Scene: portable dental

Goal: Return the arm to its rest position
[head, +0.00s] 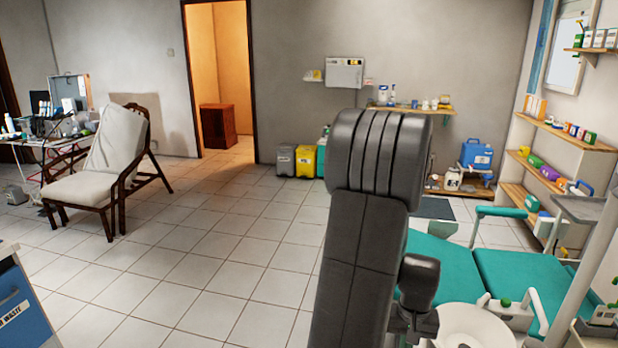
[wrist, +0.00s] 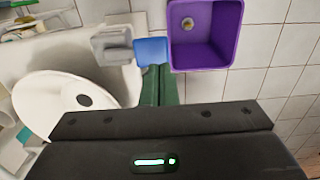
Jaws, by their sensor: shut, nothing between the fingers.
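My arm (head: 360,230) stands upright in the front of the head view as thick dark links, hiding part of the room behind it. I cannot make out my gripper's fingers in the head view. In the wrist view my gripper (wrist: 155,75) shows as dark green fingers close together in front of a black body with a green light. It is shut and holds nothing. A blue piece (wrist: 151,51) shows just beyond the fingertips; I cannot tell whether they touch.
A purple bin (wrist: 183,58) with a small round thing inside lies right of the fingers, a white basin (wrist: 45,105) left. Teal dental chair (head: 438,262) and basin (head: 475,325) stand close right of my arm. Tiled floor (head: 200,270) is open at left.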

